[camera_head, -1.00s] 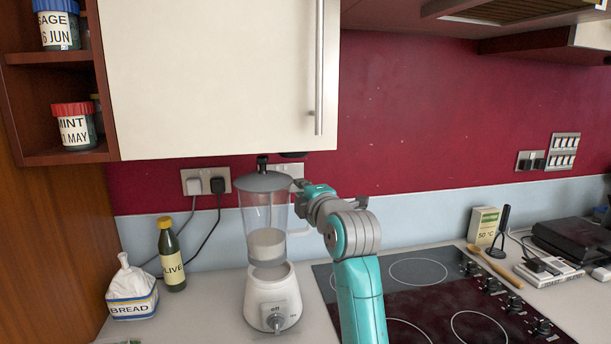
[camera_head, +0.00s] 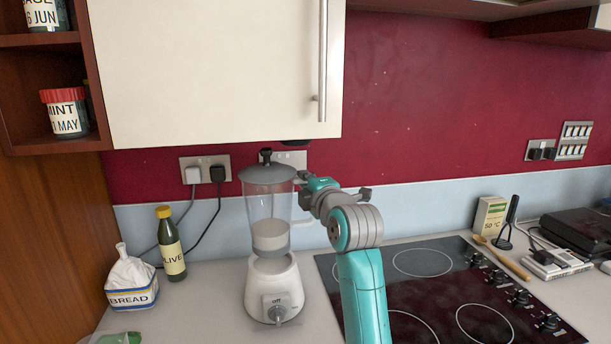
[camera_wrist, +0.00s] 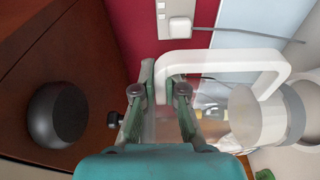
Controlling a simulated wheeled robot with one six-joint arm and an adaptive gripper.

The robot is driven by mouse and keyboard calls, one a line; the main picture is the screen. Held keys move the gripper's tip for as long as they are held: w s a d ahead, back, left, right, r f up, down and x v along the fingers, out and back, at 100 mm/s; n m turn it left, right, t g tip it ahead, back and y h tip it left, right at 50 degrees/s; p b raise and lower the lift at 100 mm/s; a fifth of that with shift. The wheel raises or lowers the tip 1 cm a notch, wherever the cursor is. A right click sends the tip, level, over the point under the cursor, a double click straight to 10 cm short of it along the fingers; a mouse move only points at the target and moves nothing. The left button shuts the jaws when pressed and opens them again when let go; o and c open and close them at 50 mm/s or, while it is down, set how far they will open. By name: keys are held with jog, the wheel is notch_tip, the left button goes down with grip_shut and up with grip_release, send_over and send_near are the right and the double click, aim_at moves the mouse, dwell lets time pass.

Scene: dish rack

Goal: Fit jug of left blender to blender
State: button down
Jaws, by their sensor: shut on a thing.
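The left blender's jug (camera_head: 267,205) is clear, with a grey lid (camera_head: 267,174) and a white bottom collar (camera_head: 270,236). It is upright, over the white blender base (camera_head: 273,290), which stands on the counter left of the hob. In the wrist view my gripper (camera_wrist: 160,90) is shut on the jug's white handle (camera_wrist: 220,62).
A cream wall cupboard (camera_head: 215,70) hangs close above the lid. An olive bottle (camera_head: 171,245) and a bread bag (camera_head: 131,282) stand left of the base. The black hob (camera_head: 440,290) lies to the right. Wall sockets (camera_head: 206,172) with plugs and cables are behind.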

jog(key=shift+f, duration=0.35)
jog(key=shift+f, duration=2.35)
dwell(0.5)
jog(key=c, duration=1.2)
grip_release()
jog(key=shift+o, duration=0.2)
jog(key=shift+f, duration=0.2)
jog(key=v, duration=1.2)
